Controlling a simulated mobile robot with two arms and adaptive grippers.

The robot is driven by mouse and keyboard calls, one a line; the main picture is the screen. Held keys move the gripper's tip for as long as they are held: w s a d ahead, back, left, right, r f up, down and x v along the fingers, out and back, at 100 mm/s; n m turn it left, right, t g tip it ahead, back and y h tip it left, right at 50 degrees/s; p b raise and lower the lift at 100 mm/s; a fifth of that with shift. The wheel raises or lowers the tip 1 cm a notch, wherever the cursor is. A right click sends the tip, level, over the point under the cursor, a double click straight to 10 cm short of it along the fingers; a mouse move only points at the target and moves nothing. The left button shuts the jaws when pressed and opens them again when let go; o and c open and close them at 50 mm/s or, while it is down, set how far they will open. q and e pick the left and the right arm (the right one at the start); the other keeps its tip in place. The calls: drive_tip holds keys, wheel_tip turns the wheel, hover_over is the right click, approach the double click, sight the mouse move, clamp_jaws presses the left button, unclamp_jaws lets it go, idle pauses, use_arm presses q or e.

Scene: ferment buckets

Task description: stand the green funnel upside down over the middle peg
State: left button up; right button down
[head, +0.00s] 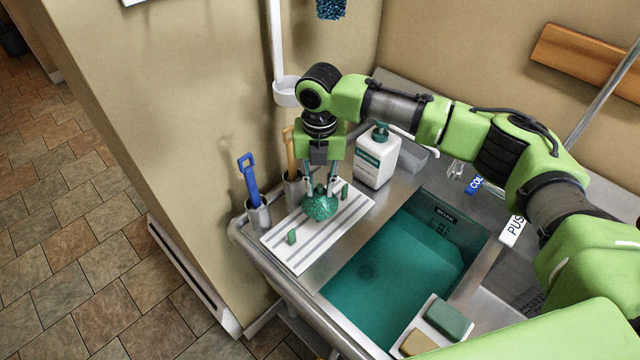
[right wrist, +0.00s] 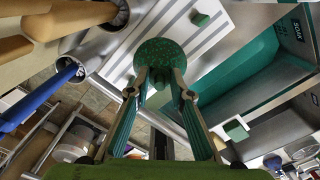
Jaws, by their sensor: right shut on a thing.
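The green funnel (head: 320,207) is upside down, wide mouth down, at the middle of a white and grey striped board (head: 281,254). My right gripper (head: 321,187) points down from above and is shut on the funnel's narrow upper part. In the right wrist view the funnel (right wrist: 160,58) lies between and beyond the fingertips (right wrist: 160,92). One green peg (head: 292,236) stands nearer on the board and another peg (head: 344,190) farther back. The middle peg is hidden by the funnel. I cannot tell whether the funnel's rim touches the board. My left gripper is not in view.
A teal sink basin (head: 395,270) lies right of the board. A white pump bottle (head: 377,157) stands behind it. A blue-handled tool (head: 251,180) stands in a metal cup (head: 259,215) at the left. A tray holds a green sponge (head: 447,318) at the front.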

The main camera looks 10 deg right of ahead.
sight(320, 195)
wheel_tip(320, 195, down, 3)
drive_tip(key=b, duration=0.3)
drive_tip(key=shift+f, duration=1.45)
drive_tip(key=shift+p, duration=0.55)
drive_tip(key=shift+f, duration=0.5)
drive_tip(key=c, duration=1.7)
unclamp_jaws()
drive_tip(key=o, duration=1.2)
